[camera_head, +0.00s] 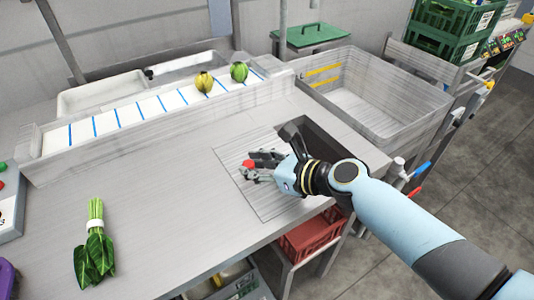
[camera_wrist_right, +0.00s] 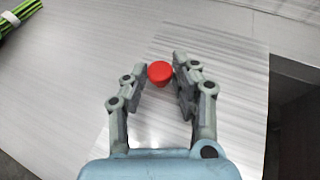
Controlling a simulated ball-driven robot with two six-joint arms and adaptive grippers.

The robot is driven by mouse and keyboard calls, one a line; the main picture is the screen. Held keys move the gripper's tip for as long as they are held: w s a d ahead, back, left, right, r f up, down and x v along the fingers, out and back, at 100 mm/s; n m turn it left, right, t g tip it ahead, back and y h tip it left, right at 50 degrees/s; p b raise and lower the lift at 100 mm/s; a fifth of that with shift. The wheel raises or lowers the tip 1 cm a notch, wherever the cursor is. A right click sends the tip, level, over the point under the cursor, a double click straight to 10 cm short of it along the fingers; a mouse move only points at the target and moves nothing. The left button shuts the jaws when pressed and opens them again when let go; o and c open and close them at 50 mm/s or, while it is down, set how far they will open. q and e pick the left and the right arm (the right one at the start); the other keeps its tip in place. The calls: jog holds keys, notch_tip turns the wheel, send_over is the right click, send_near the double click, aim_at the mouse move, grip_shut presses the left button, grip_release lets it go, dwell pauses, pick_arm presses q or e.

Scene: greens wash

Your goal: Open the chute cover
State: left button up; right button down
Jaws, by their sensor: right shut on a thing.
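The chute cover (camera_head: 228,159) is a flat grey panel in the steel counter, with a red knob (camera_head: 248,164) on it. Right of the cover a dark chute opening (camera_head: 322,146) shows, partly hidden by my right arm. My right gripper (camera_head: 262,166) is at the knob, with its fingers on either side of it. In the right wrist view the red knob (camera_wrist_right: 160,72) sits between the fingertips, the cover (camera_wrist_right: 235,60) lies below, and the dark opening (camera_wrist_right: 296,125) is to the right. My left gripper is not in view.
Leafy greens (camera_head: 95,250) lie at the counter's front left. A blue-striped white trough (camera_head: 130,115) runs along the back with two round vegetables (camera_head: 204,82). A grey basin (camera_head: 370,90) stands at the back right. A red crate (camera_head: 308,238) is below the counter.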

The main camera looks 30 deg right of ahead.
jog(key=c, duration=1.1)
grip_release()
jog(key=shift+s+d, duration=0.1)
jog(key=shift+d, duration=0.05)
jog(key=v, duration=1.2)
